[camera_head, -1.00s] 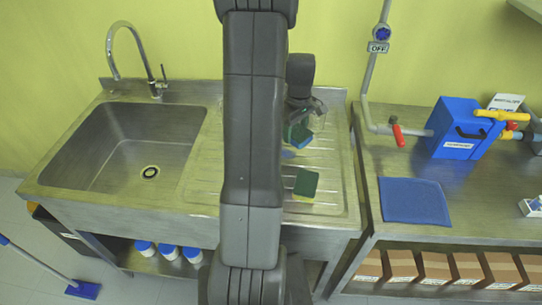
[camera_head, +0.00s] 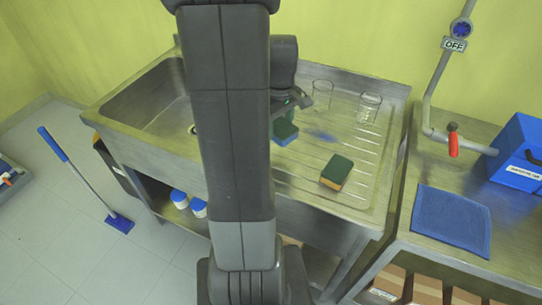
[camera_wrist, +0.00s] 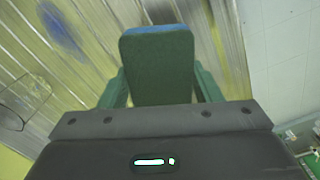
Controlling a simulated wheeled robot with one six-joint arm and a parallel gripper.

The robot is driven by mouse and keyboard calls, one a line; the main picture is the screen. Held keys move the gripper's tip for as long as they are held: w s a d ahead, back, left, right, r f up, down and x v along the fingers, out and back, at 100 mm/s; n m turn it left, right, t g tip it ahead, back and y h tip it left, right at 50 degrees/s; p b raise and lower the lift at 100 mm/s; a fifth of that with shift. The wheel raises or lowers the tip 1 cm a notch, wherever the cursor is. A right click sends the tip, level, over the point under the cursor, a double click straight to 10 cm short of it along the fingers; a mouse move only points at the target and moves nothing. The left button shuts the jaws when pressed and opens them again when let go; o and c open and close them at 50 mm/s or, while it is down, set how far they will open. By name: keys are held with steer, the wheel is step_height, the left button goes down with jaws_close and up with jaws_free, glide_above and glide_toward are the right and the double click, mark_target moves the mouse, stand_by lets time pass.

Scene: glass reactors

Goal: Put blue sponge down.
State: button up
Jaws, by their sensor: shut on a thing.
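The blue sponge (camera_head: 285,133), blue on one face and dark green on the other, is between the fingers of my gripper (camera_head: 288,112). My gripper is shut on it. In the wrist view the sponge (camera_wrist: 158,62) shows its green face and a blue far edge, with a green finger of my gripper (camera_wrist: 160,86) on each side. The sponge is over the left part of the ribbed steel drainboard (camera_head: 345,142), near the sink basin. I cannot tell whether it touches the surface. My arm hides part of the basin and drainboard.
A green and yellow sponge (camera_head: 337,172) lies on the drainboard. Two glass beakers (camera_head: 322,95) (camera_head: 369,108) stand at its back. A blue smear (camera_head: 320,136) marks the middle. A red valve handle (camera_head: 453,142) and blue mat (camera_head: 452,218) are right. Drainboard between these is bare.

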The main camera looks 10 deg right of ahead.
mark_target(279, 125)
step_height(279, 125, down, 9)
steer(key=shift+r+p, duration=0.1)
steer(key=shift+p, duration=0.2)
steer(key=shift+f, duration=0.35)
steer(key=o, duration=0.9)
steer(key=shift+r, duration=0.15)
steer(key=shift+o, duration=0.2)
step_height(279, 125, up, 12)
steer(key=shift+r, duration=0.2)
steer(key=shift+f, duration=0.1)
